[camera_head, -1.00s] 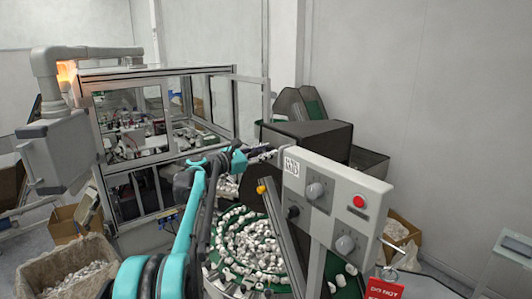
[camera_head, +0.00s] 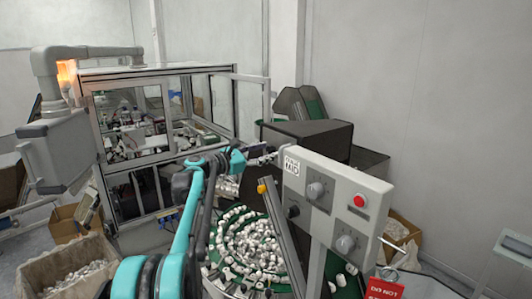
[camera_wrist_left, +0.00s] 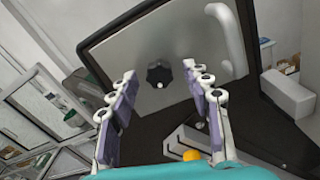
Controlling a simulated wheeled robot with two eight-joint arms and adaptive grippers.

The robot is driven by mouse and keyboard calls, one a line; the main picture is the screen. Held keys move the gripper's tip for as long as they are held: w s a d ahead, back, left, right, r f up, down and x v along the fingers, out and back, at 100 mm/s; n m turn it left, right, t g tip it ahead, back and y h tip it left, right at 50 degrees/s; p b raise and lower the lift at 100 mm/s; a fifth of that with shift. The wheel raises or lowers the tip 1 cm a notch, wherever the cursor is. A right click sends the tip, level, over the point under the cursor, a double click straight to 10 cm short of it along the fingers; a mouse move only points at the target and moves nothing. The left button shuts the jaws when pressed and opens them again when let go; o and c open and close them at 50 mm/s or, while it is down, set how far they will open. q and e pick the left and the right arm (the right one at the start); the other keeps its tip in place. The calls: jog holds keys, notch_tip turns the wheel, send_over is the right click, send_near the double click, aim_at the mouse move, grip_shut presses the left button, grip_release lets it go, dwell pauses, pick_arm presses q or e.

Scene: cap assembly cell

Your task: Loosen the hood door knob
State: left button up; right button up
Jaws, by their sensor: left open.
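The hood door knob (camera_wrist_left: 159,75) is a black lobed knob on a grey metal door panel (camera_wrist_left: 190,45) in the left wrist view. My left gripper (camera_wrist_left: 160,88) is open, with its two purple-padded fingers on either side of the view and the knob showing between their tips. I cannot tell how far the tips are from the knob; no contact shows. In the head view, my left arm reaches forward and the gripper (camera_head: 262,158) is at the dark hood box (camera_head: 315,137), partly behind the grey control panel. The knob is hidden in the head view. My right gripper is not in view.
The control panel (camera_head: 336,200) with dials and a red button stands close to the right of my left gripper. A green bowl of white caps (camera_head: 250,245) lies below. A pale curved handle (camera_wrist_left: 228,40) is beside the knob. A framed machine enclosure (camera_head: 160,120) stands left.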

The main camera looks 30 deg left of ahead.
pick_arm(q)
jog(key=v, duration=1.1)
jog(key=shift+s, duration=0.25)
jog(key=shift+a, duration=0.1)
